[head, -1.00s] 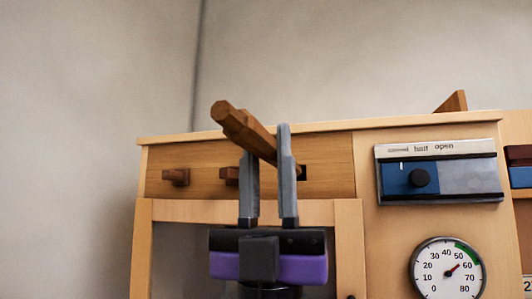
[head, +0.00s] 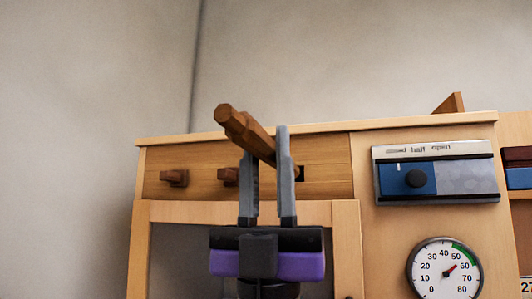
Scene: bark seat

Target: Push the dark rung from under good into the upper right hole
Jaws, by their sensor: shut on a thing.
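My gripper (head: 266,140) is raised in front of the wooden cabinet, with its grey fingers pointing up. It is shut on a brown rung (head: 243,128), which slants from a thick near end at upper left to a far end at lower right. The far end passes behind the right finger, close to a dark square hole (head: 301,173) in the wooden upper board (head: 325,165). I cannot tell whether its tip is inside the hole.
Right of the board is a blue and grey slider panel (head: 436,174) with a black knob. Below it is a round dial gauge (head: 445,271). A wooden wedge (head: 450,103) stands on the cabinet top. Dark and blue blocks (head: 519,167) sit at the right edge.

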